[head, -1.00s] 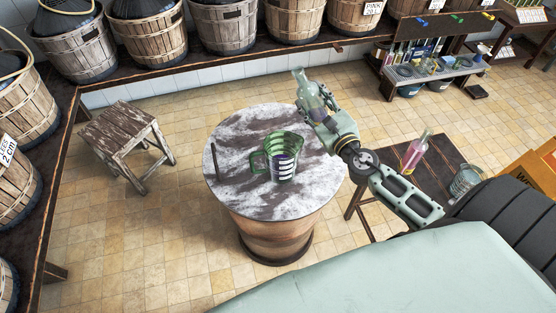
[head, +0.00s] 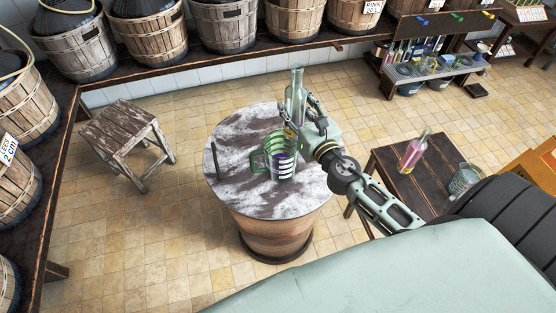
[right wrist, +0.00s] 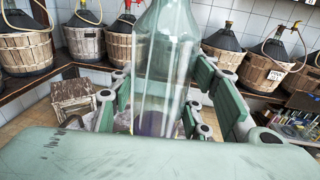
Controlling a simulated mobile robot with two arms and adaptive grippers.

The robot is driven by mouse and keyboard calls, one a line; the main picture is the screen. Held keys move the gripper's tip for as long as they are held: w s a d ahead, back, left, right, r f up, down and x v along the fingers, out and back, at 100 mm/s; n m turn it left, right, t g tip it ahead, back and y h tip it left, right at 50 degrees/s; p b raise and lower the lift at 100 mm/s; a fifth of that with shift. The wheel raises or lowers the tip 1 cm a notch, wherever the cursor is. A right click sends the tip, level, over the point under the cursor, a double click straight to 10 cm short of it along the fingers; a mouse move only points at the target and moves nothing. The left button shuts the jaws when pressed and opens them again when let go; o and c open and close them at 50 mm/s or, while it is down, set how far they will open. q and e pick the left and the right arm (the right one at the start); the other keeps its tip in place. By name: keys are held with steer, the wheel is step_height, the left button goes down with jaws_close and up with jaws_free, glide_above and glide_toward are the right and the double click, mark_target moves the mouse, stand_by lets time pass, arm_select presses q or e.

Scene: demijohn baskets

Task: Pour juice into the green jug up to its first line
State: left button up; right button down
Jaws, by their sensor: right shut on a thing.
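The green jug (head: 259,160) stands upright on the marble-topped barrel table (head: 235,190). Dark purple shows in the jug's upper part, with white line marks below; I cannot read the level against the first line. My right gripper (head: 293,127) is shut on a clear greenish glass bottle (head: 296,88), held nearly upright behind and right of the jug. The bottle also fills the middle of the right wrist view (right wrist: 166,45), between the fingers. Its lower part is partly hidden by the gripper. My left gripper is not in view.
A pink bottle (head: 413,152) and a glass bucket (head: 465,180) stand on a dark side table (head: 395,165) at right. A dark thin object (head: 214,158) is at the barrel top's left edge. A wooden stool (head: 120,127) stands left. Basketed demijohns line the back shelf.

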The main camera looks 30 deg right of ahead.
mark_target(293, 106)
steer(key=shift+r, duration=0.2)
steer(key=shift+s+a+r+p, duration=0.25)
steer(key=shift+s+r+p, duration=0.1)
steer(key=shift+s+p, duration=0.2)
steer(key=shift+s+a+r+p, duration=0.25)
steer(key=shift+s+a+r, duration=0.1)
steer(key=shift+s, duration=0.2)
steer(key=shift+s+a+r+p, duration=0.25)
steer(key=shift+s+r, duration=0.1)
steer(key=shift+s, duration=0.2)
steer(key=shift+s+a+r+p, duration=0.25)
steer(key=shift+s+a+r, duration=0.1)
steer(key=shift+s, duration=0.2)
steer(key=shift+s+a+f, duration=0.15)
steer(key=shift+a+f, duration=0.05)
steer(key=s+a+f+y+b, duration=0.1)
steer(key=s+a+b, duration=0.7)
steer(key=s+a, duration=0.4)
steer(key=shift+s+f+n+y, duration=0.3)
steer(key=shift+s+f+n, duration=0.1)
steer(key=shift+s, duration=0.3)
